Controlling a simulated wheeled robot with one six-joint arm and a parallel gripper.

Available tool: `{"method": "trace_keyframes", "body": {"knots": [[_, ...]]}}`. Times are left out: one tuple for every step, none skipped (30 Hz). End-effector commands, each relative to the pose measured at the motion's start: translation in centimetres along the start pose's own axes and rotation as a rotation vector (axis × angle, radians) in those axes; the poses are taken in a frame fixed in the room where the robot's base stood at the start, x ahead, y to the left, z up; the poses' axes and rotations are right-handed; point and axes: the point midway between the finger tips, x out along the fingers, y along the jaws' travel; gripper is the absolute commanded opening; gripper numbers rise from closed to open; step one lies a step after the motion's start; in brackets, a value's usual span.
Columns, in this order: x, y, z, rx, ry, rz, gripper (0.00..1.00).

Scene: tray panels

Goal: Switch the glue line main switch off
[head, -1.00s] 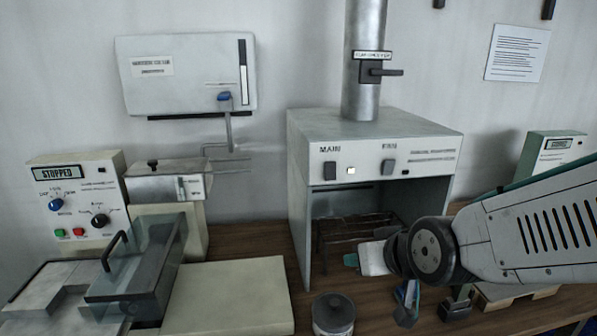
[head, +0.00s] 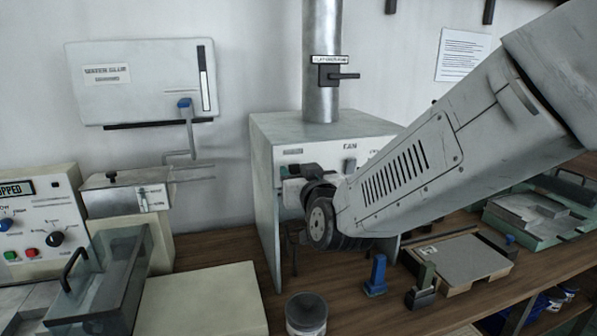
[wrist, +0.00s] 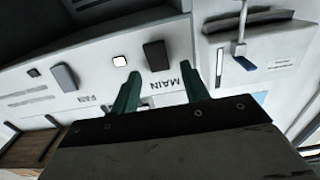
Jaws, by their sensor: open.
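The dark main switch (wrist: 155,55) sits on the pale front panel of the hood box, above its MAIN label (wrist: 172,88) in the wrist view. A lit white lamp (wrist: 120,61) is just left of it. My gripper (wrist: 162,76) is open and empty, its two green fingers pointing toward the panel on either side of the label. The switch lies just beyond the fingertips, and I see no contact.
A fan switch (head: 350,165) is right of my gripper in the head view. The metal duct (head: 322,80) above carries a dark handle (head: 342,76). A wall tank (head: 140,80) with a blue-handled valve hangs left.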

Motion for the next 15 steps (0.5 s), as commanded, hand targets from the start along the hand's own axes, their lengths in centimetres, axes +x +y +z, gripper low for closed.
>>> {"method": "trace_keyframes", "body": {"knots": [[0.51, 0.04, 0.08, 0.0, -0.002, 0.001, 0.45], [0.73, 0.05, 0.06, 0.0, -0.001, 0.001, 0.45], [0.97, 0.04, 0.03, 0.0, -0.001, 0.001, 0.45], [1.1, 0.04, 0.02, 0.0, -0.001, 0.001, 0.45], [1.19, 0.04, 0.03, 0.0, -0.001, 0.001, 0.45], [1.26, 0.03, 0.03, 0.0, -0.001, 0.0, 0.45], [1.28, 0.03, 0.04, 0.0, -0.001, 0.0, 0.45], [1.29, 0.03, 0.04, 0.0, -0.001, 0.0, 0.45], [1.28, 0.02, 0.04, 0.0, -0.001, 0.0, 0.45], [1.27, 0.02, 0.04, 0.0, -0.001, 0.0, 0.45], [1.27, 0.02, 0.03, 0.0, -0.001, 0.0, 0.45], [1.26, 0.02, 0.03, 0.0, -0.001, 0.0, 0.45], [1.26, 0.02, 0.03, 0.0, -0.001, 0.0, 0.4], [1.26, 0.03, 0.03, 0.001, -0.001, 0.0, 0.32], [1.25, 0.03, 0.03, 0.001, -0.001, 0.0, 0.2]]}}
